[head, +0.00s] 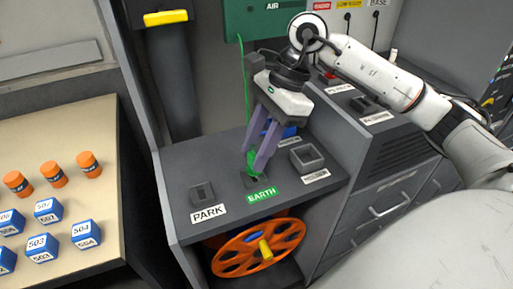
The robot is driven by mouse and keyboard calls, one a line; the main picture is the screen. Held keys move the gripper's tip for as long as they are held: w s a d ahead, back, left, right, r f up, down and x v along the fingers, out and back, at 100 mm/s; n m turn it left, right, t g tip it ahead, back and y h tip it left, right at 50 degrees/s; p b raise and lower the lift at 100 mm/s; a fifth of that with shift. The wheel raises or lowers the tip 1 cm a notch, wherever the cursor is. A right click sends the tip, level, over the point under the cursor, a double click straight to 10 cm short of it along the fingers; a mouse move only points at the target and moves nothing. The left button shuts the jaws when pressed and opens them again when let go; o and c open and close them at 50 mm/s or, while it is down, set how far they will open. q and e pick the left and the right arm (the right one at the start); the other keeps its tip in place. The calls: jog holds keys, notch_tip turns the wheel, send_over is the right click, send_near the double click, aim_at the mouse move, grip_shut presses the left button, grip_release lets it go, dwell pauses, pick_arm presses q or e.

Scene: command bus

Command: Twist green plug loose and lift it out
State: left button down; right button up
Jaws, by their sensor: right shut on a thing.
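The green plug (252,163) is at the socket (257,181) by the green EARTH label (261,195) on the dark console top. My right gripper (258,163) points down over it, with its purple fingers shut on the plug and partly hiding it. A thin green cable (242,85) runs up from the plug to the green AIR panel. I cannot tell whether the plug is still seated. My left gripper is not in view.
A PARK socket (202,195) is at the left, and a grey square holder (306,157) stands at the right. A blue object (290,132) is behind the fingers. An orange reel (258,248) sits below. Orange cylinders and blue boxes stand on the left table (110,150).

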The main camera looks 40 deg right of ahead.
jog(key=shift+r, duration=0.15)
jog(key=shift+r+p, duration=2.2)
jog(key=shift+r, duration=0.7)
